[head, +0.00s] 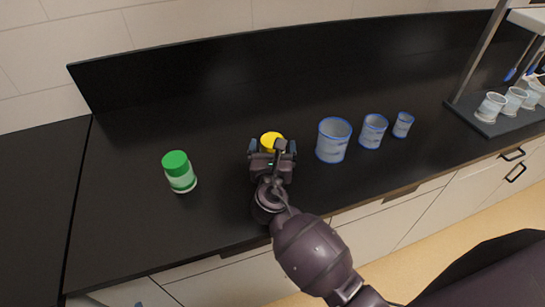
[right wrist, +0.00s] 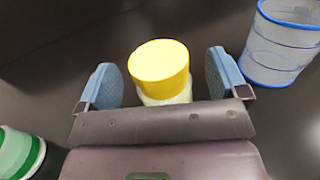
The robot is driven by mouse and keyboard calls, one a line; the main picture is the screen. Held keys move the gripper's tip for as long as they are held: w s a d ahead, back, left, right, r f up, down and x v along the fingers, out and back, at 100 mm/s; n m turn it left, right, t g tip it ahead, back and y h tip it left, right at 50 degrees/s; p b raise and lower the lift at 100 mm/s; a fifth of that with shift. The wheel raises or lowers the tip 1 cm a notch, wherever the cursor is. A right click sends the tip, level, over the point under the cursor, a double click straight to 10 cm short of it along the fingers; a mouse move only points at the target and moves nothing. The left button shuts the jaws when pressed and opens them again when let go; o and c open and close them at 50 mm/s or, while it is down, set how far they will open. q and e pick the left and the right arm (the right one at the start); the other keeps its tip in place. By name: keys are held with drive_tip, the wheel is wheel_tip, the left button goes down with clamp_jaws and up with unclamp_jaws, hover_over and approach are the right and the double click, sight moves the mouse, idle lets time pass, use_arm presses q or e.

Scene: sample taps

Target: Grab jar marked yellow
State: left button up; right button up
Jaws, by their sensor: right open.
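The jar with the yellow lid (head: 272,138) stands on the black counter, mostly hidden behind my right gripper in the head view. In the right wrist view the yellow-lidded jar (right wrist: 160,70) is upright between the two blue-grey finger pads. My right gripper (head: 272,158) is open around the jar, with a visible gap on each side of it; it also shows in the right wrist view (right wrist: 164,78). My left gripper is not in view.
A green-lidded jar (head: 179,172) stands to the left. Three blue-rimmed beakers (head: 333,141) stand in a row to the right; the largest is nearest the gripper. A rack (head: 490,119) with several small cups is at the far right. A black backsplash (head: 200,75) runs behind.

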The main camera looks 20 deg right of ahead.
sight(274, 134)
drive_tip(key=shift+x, duration=1.7)
drive_tip(key=shift+f, duration=0.15)
drive_tip(key=c, duration=1.3)
